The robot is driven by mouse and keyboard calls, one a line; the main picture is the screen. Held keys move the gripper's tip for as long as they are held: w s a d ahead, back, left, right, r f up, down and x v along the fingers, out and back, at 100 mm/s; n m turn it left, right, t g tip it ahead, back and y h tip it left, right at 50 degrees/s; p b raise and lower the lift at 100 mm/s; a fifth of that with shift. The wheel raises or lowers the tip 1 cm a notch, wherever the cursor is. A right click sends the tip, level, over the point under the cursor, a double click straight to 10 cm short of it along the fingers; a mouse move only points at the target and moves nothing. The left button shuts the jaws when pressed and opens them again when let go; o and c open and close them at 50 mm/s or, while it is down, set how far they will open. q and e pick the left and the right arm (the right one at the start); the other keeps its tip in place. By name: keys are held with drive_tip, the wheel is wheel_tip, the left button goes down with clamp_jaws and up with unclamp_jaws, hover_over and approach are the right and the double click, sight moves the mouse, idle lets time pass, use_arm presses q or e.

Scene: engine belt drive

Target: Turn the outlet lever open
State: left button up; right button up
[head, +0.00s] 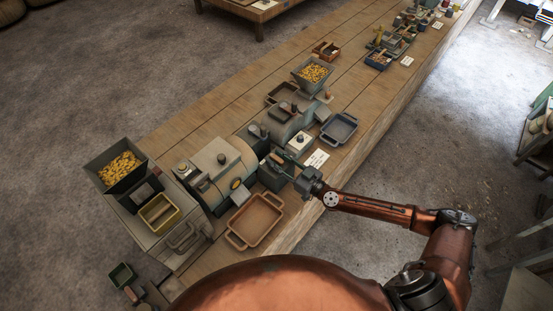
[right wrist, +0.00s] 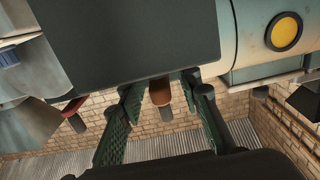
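A lever with a rounded brown grip (right wrist: 160,92) hangs below a dark grey housing in the right wrist view. I take it for the outlet lever, though no label shows it. My right gripper (right wrist: 162,102) is open, with its green finger pads on either side of the grip and visible gaps at both sides. In the head view my right gripper (head: 287,162) is at the dark box (head: 271,176) on the bench, beside the cream machine (head: 213,165). The contact area is small and partly hidden there. My left gripper is not in view.
A brown tray (head: 256,219) lies at the bench's front edge, left of my right gripper. A blue-grey tray (head: 339,129) and a white label card (head: 317,159) lie to its right. A red-tipped handle (right wrist: 74,107) shows left of the fingers.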

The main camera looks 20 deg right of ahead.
drive_tip(key=shift+w+a, duration=0.1)
drive_tip(key=shift+c, duration=0.4)
clamp_jaws()
drive_tip(key=shift+r+p, duration=0.15)
drive_tip(key=shift+p, duration=0.3)
drive_tip(key=m+h+p, duration=0.1)
drive_tip(key=p, duration=0.4)
drive_tip(key=t+h+p, duration=0.1)
drive_tip(key=p, duration=0.4)
drive_tip(key=shift+a+r+m, duration=0.1)
drive_tip(key=shift+r+m, duration=0.1)
drive_tip(key=shift+m, duration=0.2)
drive_tip(key=m+t+h+p, duration=0.1)
drive_tip(key=m+h+p, duration=0.1)
drive_tip(key=p, duration=0.3)
drive_tip(key=m+t+h+p, duration=0.1)
drive_tip(key=m+h+p, duration=0.1)
drive_tip(key=h+p, duration=0.2)
drive_tip(key=shift+a+f+h+p, duration=0.1)
drive_tip(key=shift+f+h+p, duration=0.1)
drive_tip(key=shift+h+p, duration=0.3)
drive_tip(key=m+h+p, duration=0.1)
drive_tip(key=m+h, duration=0.1)
drive_tip(key=h, duration=0.1)
drive_tip(key=shift+f, duration=0.15)
drive_tip(key=shift+m+g+h, duration=0.4)
drive_tip(key=shift+m+h, duration=0.7)
drive_tip(key=shift+h, duration=0.7)
